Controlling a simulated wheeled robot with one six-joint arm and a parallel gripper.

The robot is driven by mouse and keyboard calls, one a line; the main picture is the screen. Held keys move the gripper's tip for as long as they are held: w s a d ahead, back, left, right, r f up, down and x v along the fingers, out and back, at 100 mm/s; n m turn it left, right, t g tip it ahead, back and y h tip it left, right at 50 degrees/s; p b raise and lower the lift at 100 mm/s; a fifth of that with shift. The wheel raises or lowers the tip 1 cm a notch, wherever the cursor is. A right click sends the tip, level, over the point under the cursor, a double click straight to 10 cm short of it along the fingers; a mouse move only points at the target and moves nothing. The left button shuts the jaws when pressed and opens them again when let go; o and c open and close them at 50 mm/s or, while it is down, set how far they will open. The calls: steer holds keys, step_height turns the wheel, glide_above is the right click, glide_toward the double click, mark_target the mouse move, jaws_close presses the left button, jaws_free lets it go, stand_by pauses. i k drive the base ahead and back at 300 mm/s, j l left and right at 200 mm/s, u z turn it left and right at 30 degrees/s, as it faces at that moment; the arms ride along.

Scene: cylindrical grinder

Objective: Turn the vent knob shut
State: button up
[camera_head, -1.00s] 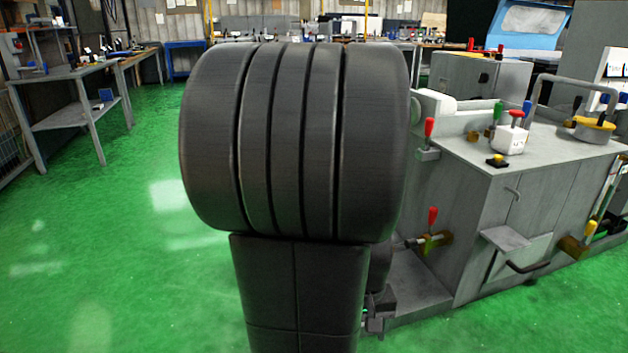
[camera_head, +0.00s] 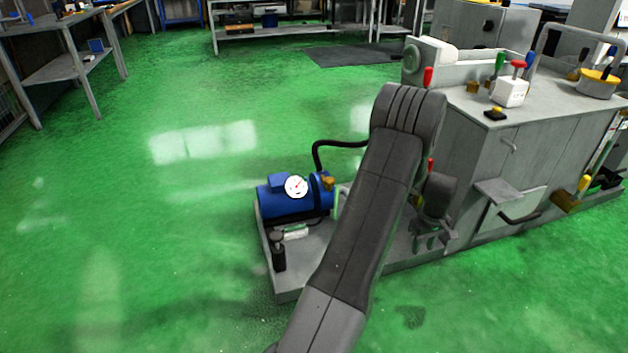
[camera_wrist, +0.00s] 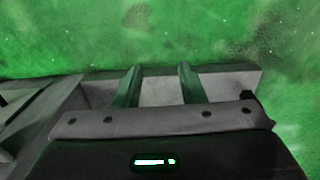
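A blue tank (camera_head: 290,200) with a round white gauge (camera_head: 296,187) lies on a low grey plinth (camera_head: 290,285) at middle left in the head view. A small brass fitting (camera_head: 328,183) sits at its right end. A dark upright knob-like part (camera_head: 278,255) stands on the plinth in front. I cannot tell which of these is the vent knob. My gripper (camera_head: 432,240) hangs right of the tank, beside the machine, apart from both small parts. In the wrist view my gripper (camera_wrist: 159,80) has its two fingers apart, with nothing between them.
The grey grinder cabinet (camera_head: 540,150) stands at the right, with a lever-topped white box (camera_head: 510,92) on it. A black hose (camera_head: 340,143) rises from the tank. My arm hides part of the plinth. Green floor (camera_head: 150,250) is clear at the left.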

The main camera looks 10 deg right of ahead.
mark_target(328, 182)
steer(key=i+l+u, duration=0.15)
steer(key=u, duration=0.35)
steer(key=i+l+u, duration=0.1)
steer(key=l+u, duration=0.25)
steer(key=u, duration=0.15)
steer(key=i+l+u, duration=0.1)
steer(key=l+u, duration=0.6)
steer(key=l, duration=1.2)
